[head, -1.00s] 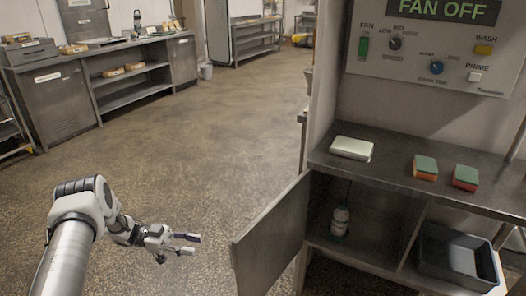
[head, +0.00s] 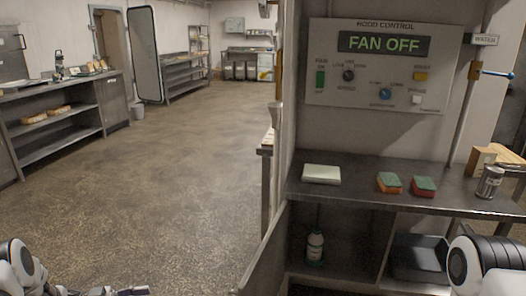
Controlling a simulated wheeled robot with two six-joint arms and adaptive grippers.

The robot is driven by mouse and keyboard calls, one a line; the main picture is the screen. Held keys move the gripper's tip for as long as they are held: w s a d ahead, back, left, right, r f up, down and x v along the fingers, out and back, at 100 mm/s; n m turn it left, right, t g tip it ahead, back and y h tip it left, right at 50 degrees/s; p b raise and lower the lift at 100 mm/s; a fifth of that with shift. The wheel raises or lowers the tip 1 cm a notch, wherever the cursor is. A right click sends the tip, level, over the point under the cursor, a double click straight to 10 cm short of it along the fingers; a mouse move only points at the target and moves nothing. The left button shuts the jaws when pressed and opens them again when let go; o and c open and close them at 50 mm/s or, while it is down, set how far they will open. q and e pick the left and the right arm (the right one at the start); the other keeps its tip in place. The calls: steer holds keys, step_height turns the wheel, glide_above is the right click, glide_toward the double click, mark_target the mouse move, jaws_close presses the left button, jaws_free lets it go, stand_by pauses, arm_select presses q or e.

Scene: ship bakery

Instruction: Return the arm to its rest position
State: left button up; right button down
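My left arm enters at the bottom left of the head view. Only the top of my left gripper (head: 128,291) shows at the bottom edge, over the floor and left of the open cabinet door (head: 264,262). Its fingers are mostly cut off, so I cannot tell whether it is open or shut. I see nothing held in the part that shows. A rounded white and black joint of my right arm shows at the bottom right, in front of the cabinet; my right gripper is out of view.
The counter (head: 352,195) holds a pale block (head: 321,174), two sponges (head: 389,183) and a metal can (head: 489,183). A white bottle (head: 315,247) and a dark bin (head: 418,262) are below. The hood control panel (head: 376,66) reads FAN OFF. The floor at left is clear.

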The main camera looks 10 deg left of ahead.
arm_select(q)
steer(key=w+d+f+n+t+y, duration=0.2)
steer(key=w+d+n+t+y, duration=0.25)
steer(key=d, duration=0.45)
steer(key=s+d+f+n+g+y+p, duration=0.1)
steer(key=s+d+f+n+y+p, duration=0.1)
steer(key=d+f+n+y, duration=0.45)
steer(key=s+d+f+n+g+y, duration=0.1)
steer(key=s+g+y, duration=0.2)
steer(key=s, duration=1.1)
steer(key=s+f+n+g+y, duration=0.1)
steer(key=s+g+y, duration=0.2)
steer(key=s+g, duration=0.4)
steer(key=s, duration=0.6)
steer(key=shift+s+d+f+n+p, duration=0.2)
steer(key=shift+s+d+n+p, duration=0.1)
steer(key=shift+s+d+p, duration=0.1)
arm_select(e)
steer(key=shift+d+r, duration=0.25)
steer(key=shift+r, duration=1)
